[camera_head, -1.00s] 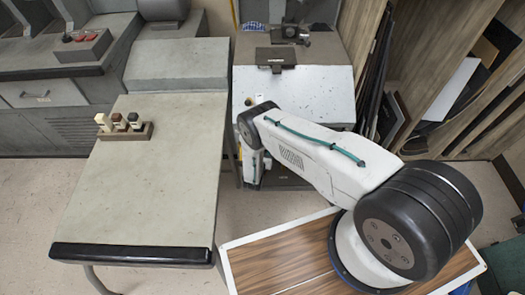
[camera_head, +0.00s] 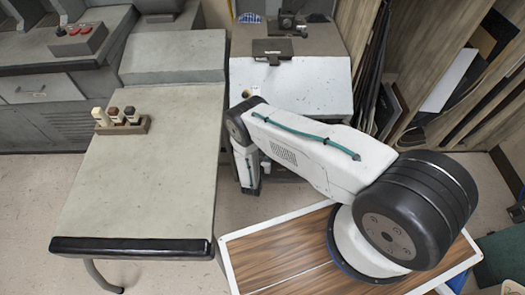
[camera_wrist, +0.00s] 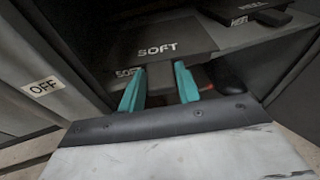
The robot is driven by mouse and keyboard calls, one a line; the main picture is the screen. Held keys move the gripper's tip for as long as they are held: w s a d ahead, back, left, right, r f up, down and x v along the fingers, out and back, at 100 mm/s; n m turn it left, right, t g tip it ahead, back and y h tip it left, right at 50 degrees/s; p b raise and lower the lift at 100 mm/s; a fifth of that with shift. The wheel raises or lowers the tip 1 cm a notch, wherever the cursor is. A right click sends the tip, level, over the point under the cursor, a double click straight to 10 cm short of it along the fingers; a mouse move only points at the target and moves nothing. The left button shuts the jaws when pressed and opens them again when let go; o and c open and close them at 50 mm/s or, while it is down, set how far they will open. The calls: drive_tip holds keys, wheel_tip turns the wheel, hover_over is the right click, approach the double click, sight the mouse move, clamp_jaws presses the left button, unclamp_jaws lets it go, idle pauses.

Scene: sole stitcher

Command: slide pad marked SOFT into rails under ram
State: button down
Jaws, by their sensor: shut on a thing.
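The dark flat pad marked SOFT (camera_wrist: 158,42) lies level in a dark shelf-like opening in the wrist view. My gripper (camera_wrist: 159,84) has its two teal fingers at the pad's near edge, shut on what looks like its front part. A second SOFT label (camera_wrist: 128,72) shows just below the pad, by the left finger. In the head view my wrist (camera_head: 246,165) hangs down in front of the white-topped machine, and the fingertips and the pad are hidden there. I cannot make out the rails under the ram.
A pad marked HEEL (camera_wrist: 243,15) sits to the right of the SOFT pad. An OFF label (camera_wrist: 42,86) is on the grey panel at left. The grey table (camera_head: 150,170) holds a small block with several pegs (camera_head: 121,124). A dark plate (camera_head: 272,50) lies on the white-topped machine (camera_head: 310,85).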

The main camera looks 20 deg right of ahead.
drive_tip(key=shift+s+f, duration=0.1)
drive_tip(key=shift+s, duration=0.1)
drive_tip(key=c, duration=0.9)
unclamp_jaws()
drive_tip(key=shift+a, duration=0.1)
drive_tip(key=v, duration=0.7)
drive_tip(key=shift+s+a, duration=0.15)
drive_tip(key=shift+s, duration=0.15)
